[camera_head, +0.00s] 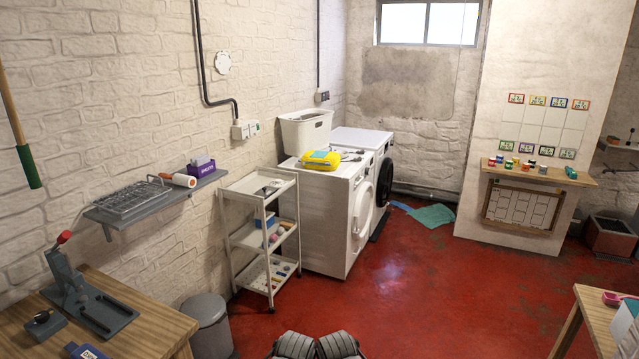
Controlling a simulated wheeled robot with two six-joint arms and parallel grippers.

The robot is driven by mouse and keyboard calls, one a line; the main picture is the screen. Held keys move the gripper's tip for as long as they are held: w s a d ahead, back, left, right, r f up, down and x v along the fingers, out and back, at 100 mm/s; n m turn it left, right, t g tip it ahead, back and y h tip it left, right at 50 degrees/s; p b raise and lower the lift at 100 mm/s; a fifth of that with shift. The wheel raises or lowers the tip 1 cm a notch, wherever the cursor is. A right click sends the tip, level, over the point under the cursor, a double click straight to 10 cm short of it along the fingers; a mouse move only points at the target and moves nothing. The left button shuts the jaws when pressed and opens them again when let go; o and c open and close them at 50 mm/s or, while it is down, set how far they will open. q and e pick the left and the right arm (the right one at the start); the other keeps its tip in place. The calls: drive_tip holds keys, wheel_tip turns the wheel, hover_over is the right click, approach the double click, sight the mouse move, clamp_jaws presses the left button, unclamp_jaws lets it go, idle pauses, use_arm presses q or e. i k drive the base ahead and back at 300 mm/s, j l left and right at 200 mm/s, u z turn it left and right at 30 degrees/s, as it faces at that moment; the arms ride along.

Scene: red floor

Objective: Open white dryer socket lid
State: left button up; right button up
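A white socket box (240,131) is on the left brick wall at the end of a black conduit, with a smaller white unit (254,128) beside it. Another small socket (322,97) is on the wall behind the machines, under a second conduit. The frame does not show which socket is the dryer's, and the lids are too small to tell open from shut. Two white front-loading machines stand by the wall: a near one (325,229) with a white round door (362,208), and a far one (355,136) with a dark door (384,181).
A white trolley (262,187) stands left of the near machine, below the sockets. A white basket (306,131) and a yellow pack (319,160) are on the machines. A grey bin (207,325) and wooden bench (150,326) are at front left.

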sight(245, 133)
drive_tip(key=i+l+z, duration=0.15)
drive_tip(key=i+z, duration=0.15)
drive_tip(key=i, duration=0.5)
drive_tip(key=i+z, duration=0.35)
drive_tip(key=i, duration=0.45)
drive_tip(key=i+j+u, duration=0.15)
drive_tip(key=i+u, duration=0.3)
drive_tip(key=i, duration=0.5)
drive_tip(key=i+l+u, duration=0.25)
drive_tip(key=i+u, duration=0.15)
drive_tip(key=i, duration=0.5)
drive_tip(key=i+u, duration=0.2)
drive_tip(key=i, duration=0.45)
